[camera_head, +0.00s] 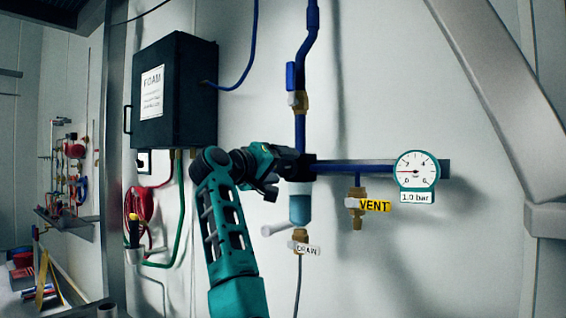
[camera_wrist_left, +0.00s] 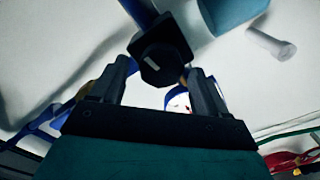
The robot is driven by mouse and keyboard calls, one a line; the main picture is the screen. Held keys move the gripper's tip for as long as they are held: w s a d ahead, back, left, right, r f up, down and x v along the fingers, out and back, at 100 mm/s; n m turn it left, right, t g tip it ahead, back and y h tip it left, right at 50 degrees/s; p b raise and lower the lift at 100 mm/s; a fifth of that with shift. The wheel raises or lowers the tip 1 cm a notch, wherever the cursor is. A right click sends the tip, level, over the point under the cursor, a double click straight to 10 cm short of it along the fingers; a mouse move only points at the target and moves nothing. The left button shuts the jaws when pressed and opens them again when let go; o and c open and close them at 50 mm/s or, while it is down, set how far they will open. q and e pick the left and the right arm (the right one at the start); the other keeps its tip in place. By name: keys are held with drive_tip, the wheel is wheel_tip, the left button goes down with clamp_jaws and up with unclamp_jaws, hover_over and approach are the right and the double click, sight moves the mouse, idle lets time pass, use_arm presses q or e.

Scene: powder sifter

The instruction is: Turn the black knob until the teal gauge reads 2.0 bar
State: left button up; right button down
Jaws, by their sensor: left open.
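The teal gauge (camera_head: 417,170) hangs at the right end of the blue pipe. Its plate reads 1.0 bar and its needle points left. The black knob (camera_wrist_left: 160,55) shows as a dark, angular block in the left wrist view, with the fingers on either side. Clear gaps show beside it, and I cannot tell how deep it sits between the fingertips. My left gripper (camera_head: 290,164) is at the blue pipe's left end in the head view and hides most of the knob there. The left gripper (camera_wrist_left: 160,82) is open in the wrist view. My right gripper is not in view.
Above is a blue valve lever (camera_head: 291,76). Below the gripper hangs a blue-tinted bowl (camera_head: 300,209) with a DRAIN tag (camera_head: 307,249). A yellow VENT tag (camera_head: 374,205) hangs left of the gauge. A dark FOAM box (camera_head: 175,92) is on the wall at left.

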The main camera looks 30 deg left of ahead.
use_arm(q)
drive_tip(key=shift+w, duration=0.75)
drive_tip(key=c, duration=0.9)
